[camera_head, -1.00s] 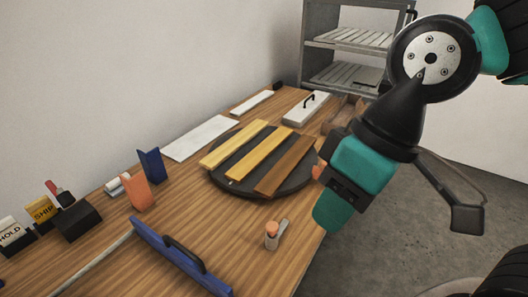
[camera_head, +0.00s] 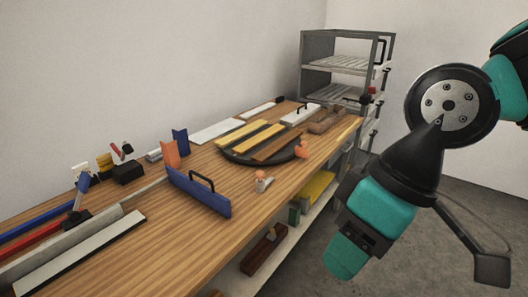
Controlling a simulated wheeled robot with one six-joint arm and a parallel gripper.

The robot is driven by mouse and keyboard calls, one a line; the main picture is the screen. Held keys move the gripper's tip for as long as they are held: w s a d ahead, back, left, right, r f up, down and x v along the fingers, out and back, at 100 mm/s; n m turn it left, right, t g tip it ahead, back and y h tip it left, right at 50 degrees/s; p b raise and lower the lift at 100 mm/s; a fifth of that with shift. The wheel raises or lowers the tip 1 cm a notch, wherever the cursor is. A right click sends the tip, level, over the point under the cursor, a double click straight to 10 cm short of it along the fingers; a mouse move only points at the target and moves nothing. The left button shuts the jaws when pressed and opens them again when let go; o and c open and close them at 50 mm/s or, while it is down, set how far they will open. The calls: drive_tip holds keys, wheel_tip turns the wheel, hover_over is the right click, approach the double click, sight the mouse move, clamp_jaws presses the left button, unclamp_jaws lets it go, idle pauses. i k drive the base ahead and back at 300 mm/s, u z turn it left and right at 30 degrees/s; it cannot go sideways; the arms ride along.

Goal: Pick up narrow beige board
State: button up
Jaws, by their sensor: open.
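Three boards lie side by side on a dark round turntable (camera_head: 228,156) on the wooden bench: a yellowish-beige board (camera_head: 242,131) at the left, a similar beige board (camera_head: 258,138) in the middle, and a brown board (camera_head: 278,149) at the right. I cannot tell for sure which beige one is the narrow board. My gripper (camera_head: 415,230) is open, at the right of the picture, over the floor beyond the bench edge and well apart from the boards. It is partly hidden by my own wrist, and I see nothing held.
A grey rack (camera_head: 347,65) stands at the back. Open floor is at the right.

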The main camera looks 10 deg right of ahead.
sight(246, 146)
drive_tip(key=z, duration=0.55)
drive_tip(key=i, duration=0.5)
drive_tip(key=z, duration=0.6)
drive_tip(key=i, duration=1.45)
drive_tip(key=u, duration=1.25)
drive_tip(key=i, duration=0.7)
drive_tip(key=u, duration=0.75)
